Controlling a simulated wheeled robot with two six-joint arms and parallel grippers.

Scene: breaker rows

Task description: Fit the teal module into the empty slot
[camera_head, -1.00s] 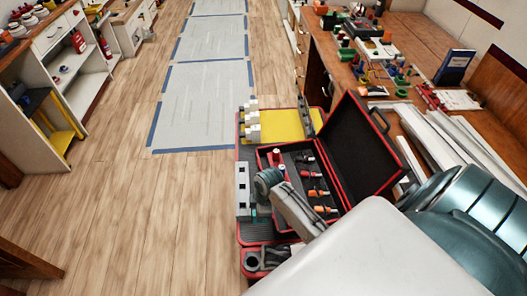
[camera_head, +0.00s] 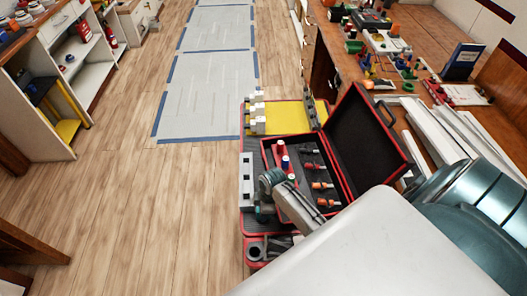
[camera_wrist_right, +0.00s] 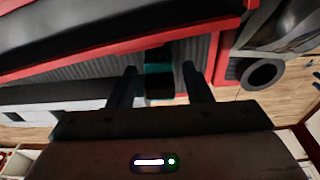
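The teal module (camera_wrist_right: 158,68) shows in the right wrist view as a small teal and black block on the grey ribbed tray surface. My right gripper (camera_wrist_right: 159,88) is open, with one finger on each side of the module and visible gaps between. In the head view my right gripper (camera_head: 263,212) is low over the tray, beside the grey-white slotted strip (camera_head: 246,180); my arm hides the module there. White modules (camera_head: 257,112) stand in a row beside the yellow panel (camera_head: 285,121). I cannot make out which slot is empty. My left gripper is not in view.
An open black and red case (camera_head: 360,135) holds several orange-tipped tools, right of the gripper. A dark round cup (camera_head: 254,252) stands at the tray's near end; it also shows in the right wrist view (camera_wrist_right: 262,73). A cluttered workbench (camera_head: 430,30) is behind. The floor at left is clear.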

